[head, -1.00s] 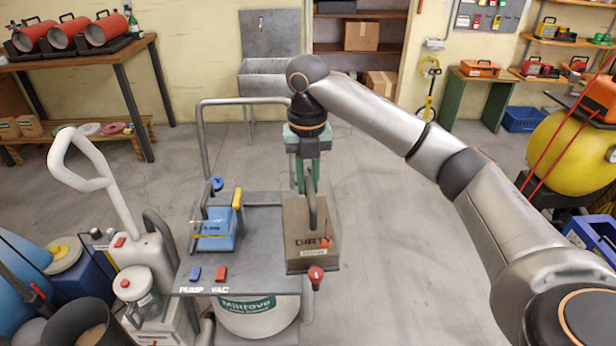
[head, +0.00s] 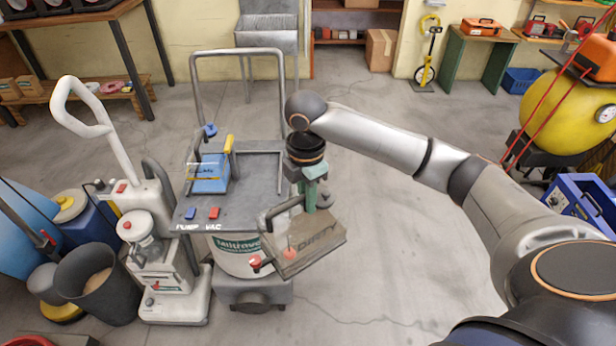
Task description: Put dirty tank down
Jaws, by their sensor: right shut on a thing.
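The dirty tank (head: 318,246) is a brownish see-through box lettered DIRTY, with a looped grey handle and a red knob on a spout. My right gripper (head: 311,203) is shut on it, at its far side; the fingertips are partly hidden. The tank is turned and tilted, in front of the right edge of the cart deck (head: 215,211). It overlaps the white Miltrove drum in the picture, and I cannot tell whether it touches anything. The blue tank (head: 209,174) with a yellow latch sits on the deck's left side. My left gripper is out of view.
A metal push rail (head: 238,52) rises at the back of the cart. Left of the cart stand a white machine (head: 170,290) with a tall handle and a dark bin (head: 100,290). The concrete floor (head: 400,270) right of the cart is open.

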